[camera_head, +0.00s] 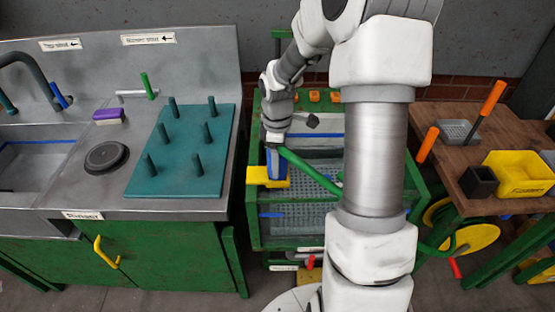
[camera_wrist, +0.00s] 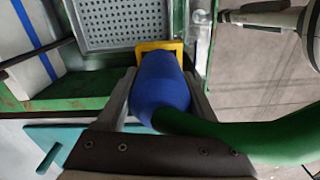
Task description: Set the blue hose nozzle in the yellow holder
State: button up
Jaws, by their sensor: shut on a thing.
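The blue hose nozzle (camera_wrist: 160,82) is between the two fingers of my gripper (camera_wrist: 158,95), which is shut on it. A green hose (camera_wrist: 250,138) runs from its near end off to the right. The yellow holder (camera_wrist: 172,46) shows as a square frame behind the far end of the nozzle. In the head view the nozzle (camera_head: 277,163) points down at the yellow holder (camera_head: 266,183) on the left side of the green rack. The nozzle's lower end overlaps the holder; I cannot tell how deep it sits. My gripper (camera_head: 275,148) is above the holder, its fingers partly hidden.
A grey perforated basket (camera_head: 300,215) is in the green rack, right of the holder. A steel counter with a teal peg board (camera_head: 183,150) stands left. A wooden bench (camera_head: 455,160) with a yellow bin (camera_head: 525,175) stands right. My arm hides part of the rack.

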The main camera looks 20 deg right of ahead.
jog(key=shift+f, duration=0.25)
jog(key=o, duration=1.1)
jog(key=shift+o, duration=0.2)
jog(key=shift+r, duration=0.15)
notch_tip(320, 180, up, 17)
jog(key=p, duration=0.2)
jog(key=shift+r, duration=0.1)
